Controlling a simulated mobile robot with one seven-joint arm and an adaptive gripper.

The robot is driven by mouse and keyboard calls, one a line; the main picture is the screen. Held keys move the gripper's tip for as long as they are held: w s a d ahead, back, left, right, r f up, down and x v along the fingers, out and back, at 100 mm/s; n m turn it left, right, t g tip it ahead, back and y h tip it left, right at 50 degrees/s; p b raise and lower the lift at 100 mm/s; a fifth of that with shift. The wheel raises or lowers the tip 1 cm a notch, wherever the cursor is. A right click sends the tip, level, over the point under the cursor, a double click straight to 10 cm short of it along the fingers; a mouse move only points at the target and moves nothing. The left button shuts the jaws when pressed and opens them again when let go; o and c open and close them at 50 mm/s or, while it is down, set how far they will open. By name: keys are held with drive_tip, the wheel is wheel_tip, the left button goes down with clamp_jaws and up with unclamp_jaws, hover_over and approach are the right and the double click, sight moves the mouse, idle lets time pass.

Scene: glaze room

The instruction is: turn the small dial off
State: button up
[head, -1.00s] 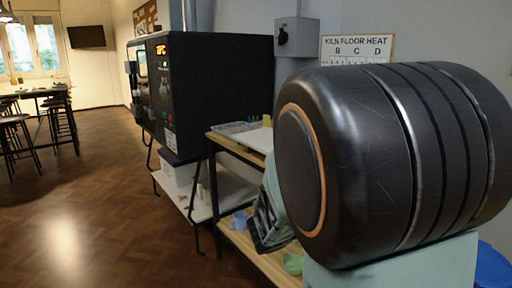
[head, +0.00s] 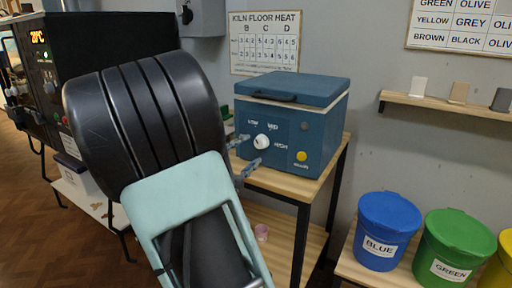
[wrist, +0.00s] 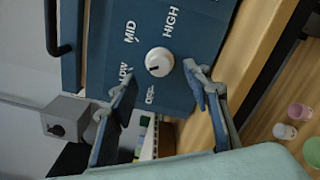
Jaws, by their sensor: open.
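A white dial (head: 262,142) is on the front of a blue box (head: 243,125) with a lid, on a wooden-topped stand. In the wrist view the dial (wrist: 159,62) is ringed by the labels LOW, MID, HIGH and one that looks like OFF. A small dark mark on the dial seems to face the LOW side, but is too small to be sure. My gripper (head: 245,156) is open in front of the panel. In the wrist view its two fingers (wrist: 160,88) lie either side of the dial's lower part, apparently not touching it.
A yellow button (head: 301,156) is right of the dial. A grey wall switch box (head: 200,17) and a black oven (head: 105,35) are at left. Blue (head: 386,232) and green (head: 454,247) buckets stand on a low bench at right. Cups (wrist: 300,112) show below.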

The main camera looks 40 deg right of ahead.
sight(258, 143)
drive_tip(key=x, duration=0.5)
drive_tip(key=shift+w+d+b, duration=0.1)
drive_tip(key=shift+d+b, duration=0.1)
drive_tip(key=shift+b, duration=0.1)
drive_tip(key=shift+r, duration=0.15)
drive_tip(key=c, duration=1.2)
